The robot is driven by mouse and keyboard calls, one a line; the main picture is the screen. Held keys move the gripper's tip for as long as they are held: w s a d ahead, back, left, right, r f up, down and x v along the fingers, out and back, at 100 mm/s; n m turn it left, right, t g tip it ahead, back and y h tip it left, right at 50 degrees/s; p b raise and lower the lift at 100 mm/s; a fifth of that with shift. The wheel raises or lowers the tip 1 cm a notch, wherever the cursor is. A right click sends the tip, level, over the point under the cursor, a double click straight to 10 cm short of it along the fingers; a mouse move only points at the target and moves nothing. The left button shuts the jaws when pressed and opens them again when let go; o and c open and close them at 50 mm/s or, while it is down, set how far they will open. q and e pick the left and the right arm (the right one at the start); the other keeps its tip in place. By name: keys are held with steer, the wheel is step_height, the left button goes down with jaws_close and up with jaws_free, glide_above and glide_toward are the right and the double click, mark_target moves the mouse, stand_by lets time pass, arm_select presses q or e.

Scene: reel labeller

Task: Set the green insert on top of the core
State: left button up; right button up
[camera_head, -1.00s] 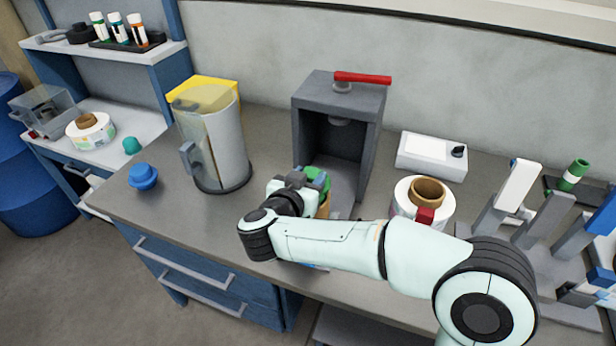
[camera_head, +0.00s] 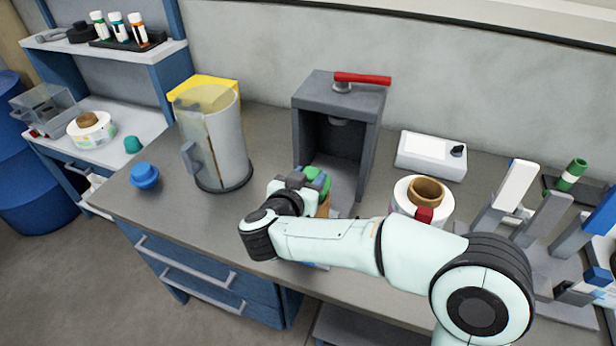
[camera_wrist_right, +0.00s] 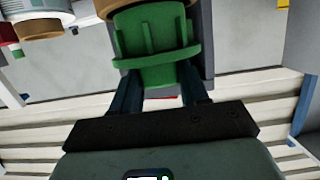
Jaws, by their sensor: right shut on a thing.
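The green insert (camera_wrist_right: 152,40), a flanged piece with upright ribs, is held between the fingers of my right gripper (camera_wrist_right: 160,82) in the right wrist view. In the head view the insert (camera_head: 318,176) shows in part beside the right gripper (camera_head: 303,182), in front of the grey press. A tan core (camera_head: 325,207) shows in part just below the insert, mostly behind my right wrist. In the right wrist view a tan rim (camera_wrist_right: 108,8) shows at the insert's far side. I cannot tell whether insert and core touch. My left gripper is out of view.
The grey press (camera_head: 338,120) with a red handle (camera_head: 362,78) stands right behind the gripper. A tall grey canister (camera_head: 212,140) and a blue knob (camera_head: 144,176) stand left. A white reel (camera_head: 423,197) and an upright rack (camera_head: 545,220) stand right. The front left counter is clear.

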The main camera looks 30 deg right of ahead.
arm_select(q)
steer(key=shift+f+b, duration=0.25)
steer(key=shift+b, duration=0.05)
arm_select(e)
steer(key=shift+f, duration=0.7)
steer(key=o, duration=0.8)
steer(key=shift+a, duration=0.1)
arm_select(q)
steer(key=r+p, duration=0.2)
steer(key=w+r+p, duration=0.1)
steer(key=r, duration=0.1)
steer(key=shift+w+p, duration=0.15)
steer(key=shift+p, duration=0.25)
arm_select(e)
steer(key=v, duration=1.1)
